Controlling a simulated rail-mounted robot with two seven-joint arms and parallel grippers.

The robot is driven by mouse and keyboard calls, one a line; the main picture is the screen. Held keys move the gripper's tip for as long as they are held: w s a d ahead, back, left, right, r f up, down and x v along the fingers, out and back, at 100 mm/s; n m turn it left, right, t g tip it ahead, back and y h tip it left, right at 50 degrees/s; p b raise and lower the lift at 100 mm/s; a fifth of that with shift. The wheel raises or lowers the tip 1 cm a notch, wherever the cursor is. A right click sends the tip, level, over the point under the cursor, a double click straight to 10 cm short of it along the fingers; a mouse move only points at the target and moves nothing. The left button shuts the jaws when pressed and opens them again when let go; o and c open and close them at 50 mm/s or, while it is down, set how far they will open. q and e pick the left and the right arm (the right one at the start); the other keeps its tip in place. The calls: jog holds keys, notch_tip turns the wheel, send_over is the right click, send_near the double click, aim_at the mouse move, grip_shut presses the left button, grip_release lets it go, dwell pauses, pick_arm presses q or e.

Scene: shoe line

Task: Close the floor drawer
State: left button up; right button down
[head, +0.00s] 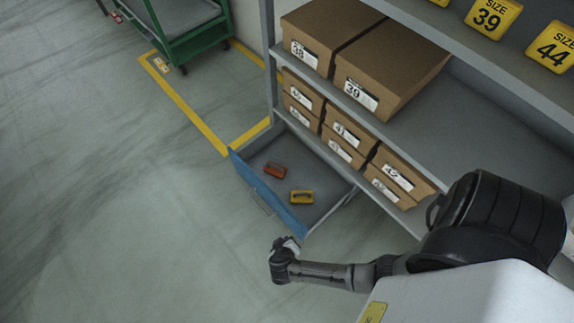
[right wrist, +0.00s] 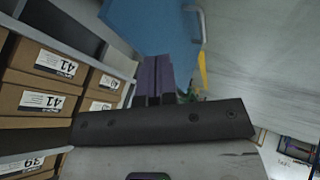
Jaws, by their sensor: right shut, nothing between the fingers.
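The floor drawer (head: 330,195) is pulled out at the bottom of the shelf rack, and its blue front (head: 262,190) stands clear of the frame. Its handle (head: 261,202) is on the outer face. A red item (head: 275,170) and a yellow item (head: 301,197) lie inside. My right gripper (head: 287,245) is just beyond the near end of the blue front, apart from it as far as I can tell. In the right wrist view the fingers (right wrist: 153,70) are together and empty, with the blue front (right wrist: 145,22) and handle (right wrist: 200,22) beyond them. My left gripper is out of view.
The shelf rack (head: 395,218) holds several labelled shoe boxes (head: 385,72) above the drawer. A green cart (head: 190,45) stands at the top left beside yellow floor tape (head: 195,118). The floor (head: 120,210) in front of the drawer is clear.

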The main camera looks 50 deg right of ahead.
aim_at(297, 224)
jog(key=d+f+b, duration=0.1)
jog(key=d, duration=0.1)
jog(key=d+f+b, duration=0.1)
jog(key=d+f, duration=0.1)
jog(key=d+f+b, duration=0.1)
jog(key=d, duration=0.1)
jog(key=shift+w+d+f+b, duration=0.25)
jog(key=shift+d+f+b, duration=0.05)
jog(key=shift+d, duration=0.15)
